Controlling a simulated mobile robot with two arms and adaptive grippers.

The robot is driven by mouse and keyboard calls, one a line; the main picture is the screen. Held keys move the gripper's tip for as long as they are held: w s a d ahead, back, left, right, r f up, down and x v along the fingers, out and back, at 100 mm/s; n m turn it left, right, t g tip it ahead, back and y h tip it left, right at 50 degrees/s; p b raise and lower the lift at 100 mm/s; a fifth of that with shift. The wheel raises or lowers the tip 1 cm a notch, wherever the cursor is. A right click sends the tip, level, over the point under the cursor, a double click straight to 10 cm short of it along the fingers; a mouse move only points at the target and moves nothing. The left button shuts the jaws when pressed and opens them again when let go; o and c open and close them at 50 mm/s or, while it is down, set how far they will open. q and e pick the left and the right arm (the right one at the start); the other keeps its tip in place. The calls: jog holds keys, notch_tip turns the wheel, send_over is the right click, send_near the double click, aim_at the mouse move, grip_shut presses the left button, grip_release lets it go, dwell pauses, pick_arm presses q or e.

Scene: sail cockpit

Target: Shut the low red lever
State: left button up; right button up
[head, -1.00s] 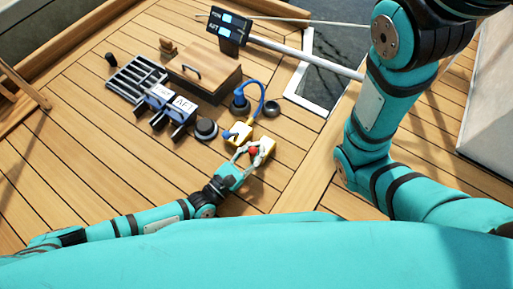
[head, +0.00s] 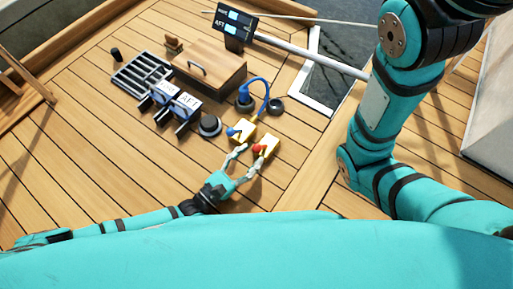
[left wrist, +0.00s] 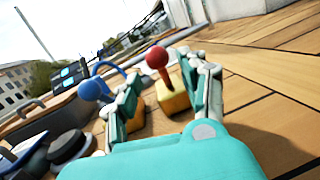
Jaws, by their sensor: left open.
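The low red lever (head: 259,148) has a red ball knob on a yellow block (head: 267,152). In the left wrist view the red knob (left wrist: 157,57) stands on a short red stem, leaning a little, above its yellow block (left wrist: 173,95). My left gripper (head: 242,163) is open. Its two fingers point towards the yellow block, and in the wrist view the lever shows between them, beyond the palm. Nothing is held. I cannot tell whether a finger touches the block. My right gripper is not in view.
A blue-knobbed lever (head: 233,132) on another yellow block stands close beside the left finger. Deck planks at lower left are clear.

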pick_arm(q)
jog(key=shift+v, duration=1.85)
